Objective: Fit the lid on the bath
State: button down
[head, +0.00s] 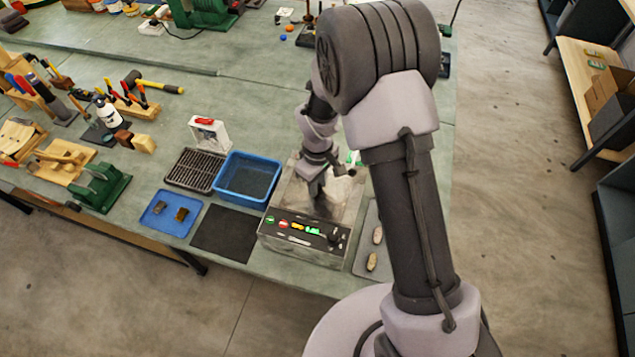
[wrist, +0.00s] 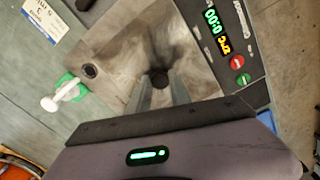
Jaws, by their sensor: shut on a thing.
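The bath (head: 300,243) is a grey metal box at the front edge of the bench, with a lit control panel that also shows in the wrist view (wrist: 228,35). My gripper (head: 318,192) reaches down over its top. In the wrist view the gripper's two fingers (wrist: 160,84) close around a dark round knob (wrist: 158,77) in the middle of a smudged grey metal surface, which looks like the lid (wrist: 135,50). The lid looks level with the bath's top, but I cannot tell whether it is fully seated.
A blue tub (head: 247,178) and a black rack (head: 194,170) stand left of the bath. A dark mat (head: 225,231) and a blue tray (head: 171,212) lie in front of them. A grey tray (head: 369,240) with pale pieces lies right. A green-and-white item (wrist: 66,90) lies behind the bath.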

jog(key=shift+f, duration=0.25)
jog(key=c, duration=1.1)
grip_release()
jog(key=shift+r, duration=0.1)
